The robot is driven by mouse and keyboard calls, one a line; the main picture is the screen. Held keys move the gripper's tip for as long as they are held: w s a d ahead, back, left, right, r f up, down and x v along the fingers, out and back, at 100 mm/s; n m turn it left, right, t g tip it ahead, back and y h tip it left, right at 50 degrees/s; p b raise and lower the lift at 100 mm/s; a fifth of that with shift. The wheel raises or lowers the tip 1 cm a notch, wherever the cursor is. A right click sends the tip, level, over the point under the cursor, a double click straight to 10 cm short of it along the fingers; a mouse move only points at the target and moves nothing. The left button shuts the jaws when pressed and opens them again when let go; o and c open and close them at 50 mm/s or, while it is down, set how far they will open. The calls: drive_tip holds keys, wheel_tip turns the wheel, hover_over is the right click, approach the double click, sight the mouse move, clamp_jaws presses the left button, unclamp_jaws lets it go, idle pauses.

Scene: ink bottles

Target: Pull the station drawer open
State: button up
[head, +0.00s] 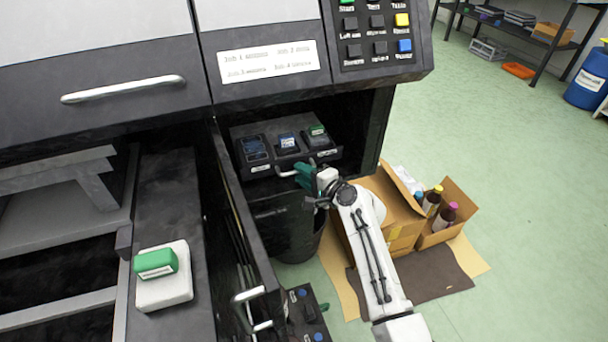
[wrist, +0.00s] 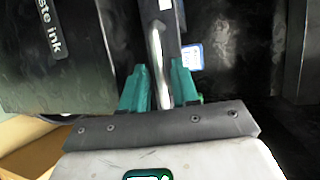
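The station drawer (head: 328,160) is a shallow dark drawer in the open bay below the control panel. It holds several small bottles or cartridges with blue and green tops and stands partly out. Its pale bar handle (head: 287,172) is on the front. My gripper (head: 307,175) is at the right part of this handle. In the wrist view, the handle (wrist: 155,45) runs between the green fingers of my gripper (wrist: 160,85), which sit close on both sides of it, so it looks shut on the handle. The exact contact is hard to see.
A tall open panel or drawer (head: 240,215) with a handle stands left of my gripper. A dark waste-ink bin (head: 285,225) is below the drawer. A cardboard box (head: 440,237) with bottles is to the right. A green-capped block (head: 157,263) lies on the left ledge.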

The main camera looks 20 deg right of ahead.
clamp_jaws()
drive_tip(key=shift+s, duration=0.15)
idle(0.4)
